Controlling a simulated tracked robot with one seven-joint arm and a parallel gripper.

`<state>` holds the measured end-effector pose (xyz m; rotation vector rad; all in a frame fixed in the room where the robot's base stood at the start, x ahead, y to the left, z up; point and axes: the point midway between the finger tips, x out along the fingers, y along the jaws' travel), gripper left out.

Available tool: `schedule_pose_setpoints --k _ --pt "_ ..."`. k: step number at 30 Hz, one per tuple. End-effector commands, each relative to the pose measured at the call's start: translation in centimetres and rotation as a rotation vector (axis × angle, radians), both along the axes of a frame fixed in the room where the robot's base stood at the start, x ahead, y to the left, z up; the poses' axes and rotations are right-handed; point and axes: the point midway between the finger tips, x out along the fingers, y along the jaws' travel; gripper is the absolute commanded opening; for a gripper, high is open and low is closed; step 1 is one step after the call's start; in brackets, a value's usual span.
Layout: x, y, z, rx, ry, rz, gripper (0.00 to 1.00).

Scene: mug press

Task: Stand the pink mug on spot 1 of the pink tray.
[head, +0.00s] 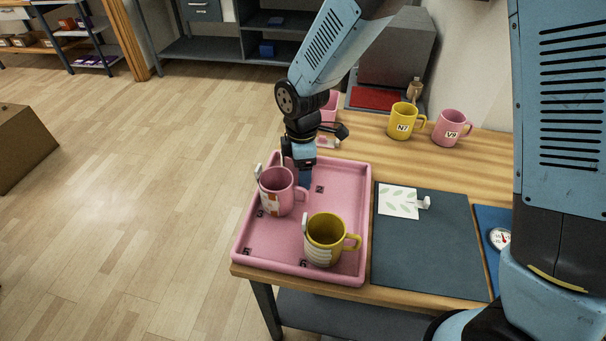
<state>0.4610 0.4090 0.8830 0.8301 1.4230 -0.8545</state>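The pink tray (355,185) lies on the near left of the wooden table. A pink mug (274,196) with a patterned patch and a white tag at its rim is upright in the tray's left half, its handle to the right. My gripper (296,172) points down at this mug's far right side, close to its rim and handle. Its fingers are partly hidden, and I cannot tell whether they hold the mug.
A yellow striped mug (323,240) stands in the tray's front right. A yellow mug (403,122) labelled N7 and a pink mug (449,127) labelled V9 stand behind. Another pink mug (329,106) is partly behind my arm. A dark mat (430,250) bears a leaf-patterned sheet (398,202).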

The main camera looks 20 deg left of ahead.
Motion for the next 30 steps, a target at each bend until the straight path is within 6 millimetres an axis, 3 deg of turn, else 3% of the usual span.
schedule_pose_setpoints --k 9,15,30 --pt "0.2 0.1 6.2 0.003 -0.003 0.000 0.73" --pt "0.2 0.1 8.9 0.002 -0.001 0.001 0.73" --pt "0.3 -0.2 10.3 0.001 -0.003 -0.008 0.73"
